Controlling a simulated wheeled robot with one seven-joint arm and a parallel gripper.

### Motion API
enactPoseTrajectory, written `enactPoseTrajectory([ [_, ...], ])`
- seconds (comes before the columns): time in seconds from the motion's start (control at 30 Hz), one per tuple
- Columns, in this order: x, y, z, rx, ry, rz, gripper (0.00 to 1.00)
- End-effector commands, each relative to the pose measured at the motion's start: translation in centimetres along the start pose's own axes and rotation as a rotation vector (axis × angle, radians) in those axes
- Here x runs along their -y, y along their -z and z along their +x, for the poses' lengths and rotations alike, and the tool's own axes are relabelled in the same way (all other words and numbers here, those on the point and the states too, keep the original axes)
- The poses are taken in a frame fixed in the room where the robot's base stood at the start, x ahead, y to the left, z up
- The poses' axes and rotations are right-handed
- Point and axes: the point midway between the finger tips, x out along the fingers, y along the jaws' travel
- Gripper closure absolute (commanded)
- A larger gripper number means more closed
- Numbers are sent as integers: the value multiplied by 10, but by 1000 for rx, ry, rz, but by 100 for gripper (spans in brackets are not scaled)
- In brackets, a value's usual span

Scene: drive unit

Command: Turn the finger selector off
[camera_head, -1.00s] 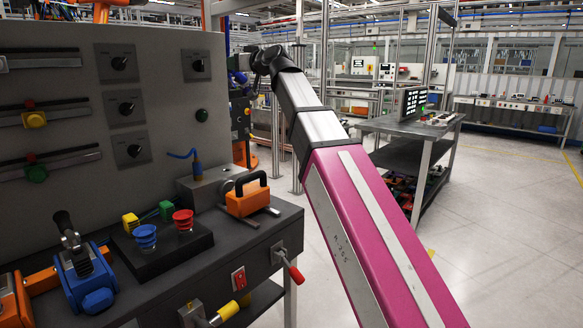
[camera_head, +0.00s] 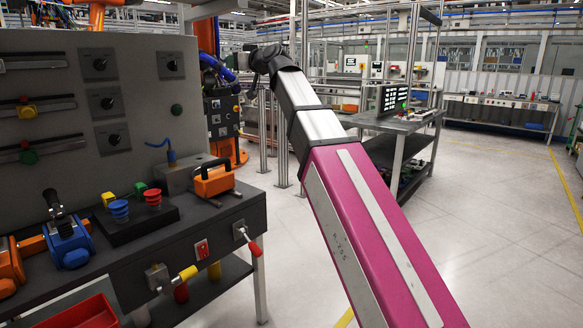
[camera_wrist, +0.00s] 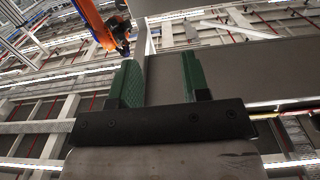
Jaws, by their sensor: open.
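Several black rotary selectors on square grey plates are on the upright grey panel at the left of the head view: upper left (camera_head: 100,63), upper right (camera_head: 171,66), middle (camera_head: 107,103) and lower (camera_head: 114,139). I cannot tell which is the finger selector. Their pointers are too small to read surely. My gripper (camera_wrist: 160,66) shows in the wrist view with its two green fingers apart and nothing between them. It is away from the selectors, tilted up at the ceiling. In the head view my arm reaches up right of the panel, and the gripper cannot be made out.
A red tray (camera_head: 84,313) is at the lower left. Another workbench (camera_head: 402,126) stands behind my arm. Floor at right is clear.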

Motion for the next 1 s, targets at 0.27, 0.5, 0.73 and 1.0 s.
enactPoseTrajectory([
  [0.27,-14,-37,0,58,-19,19,57],
  [0.5,-33,-87,-2,139,-46,47,57],
  [0.73,-60,-165,-12,267,-91,96,57],
  [1.0,-101,-303,-48,498,-181,195,57],
])
